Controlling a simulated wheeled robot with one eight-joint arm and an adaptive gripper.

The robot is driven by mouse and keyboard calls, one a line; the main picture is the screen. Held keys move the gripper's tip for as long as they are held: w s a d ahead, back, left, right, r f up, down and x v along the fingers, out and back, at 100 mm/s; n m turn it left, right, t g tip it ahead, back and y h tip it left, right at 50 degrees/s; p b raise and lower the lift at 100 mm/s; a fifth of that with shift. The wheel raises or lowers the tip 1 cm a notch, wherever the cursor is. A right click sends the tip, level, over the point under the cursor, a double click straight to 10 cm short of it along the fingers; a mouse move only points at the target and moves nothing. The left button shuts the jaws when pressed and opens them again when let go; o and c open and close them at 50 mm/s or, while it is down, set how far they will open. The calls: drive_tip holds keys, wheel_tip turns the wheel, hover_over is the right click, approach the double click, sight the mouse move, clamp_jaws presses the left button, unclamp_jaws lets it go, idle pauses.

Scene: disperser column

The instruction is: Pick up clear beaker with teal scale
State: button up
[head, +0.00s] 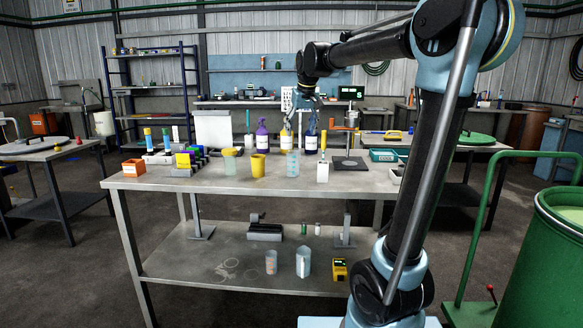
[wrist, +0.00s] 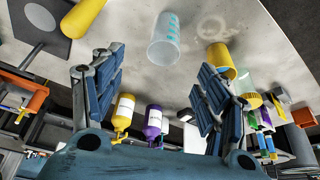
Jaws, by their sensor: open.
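The clear beaker with the teal scale (head: 292,163) stands upright near the front edge of the table, between a yellow cup and a small white bottle. In the wrist view the same beaker (wrist: 163,45) shows beyond my fingers, near the middle of the gap in the picture. My gripper (head: 304,112) is above the back of the table, by the row of bottles, apart from the beaker. In the wrist view my gripper (wrist: 160,63) is open, with its two blue-padded fingers wide apart and nothing between them.
The yellow cup (head: 258,165) stands left of the beaker, and the white bottle (head: 322,171) stands right. Purple bottles (head: 262,139) and a yellow one stand behind. A stand with a dark plate (head: 350,163) is at right. Other clear vessels (head: 304,262) are on the lower shelf.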

sight(292, 161)
drive_tip(key=x, duration=0.6)
drive_tip(key=a+x, duration=0.1)
drive_tip(key=x, duration=1)
drive_tip(key=shift+w+a, duration=0.25)
drive_tip(key=shift+w, duration=0.2)
drive_tip(key=c, duration=1.2)
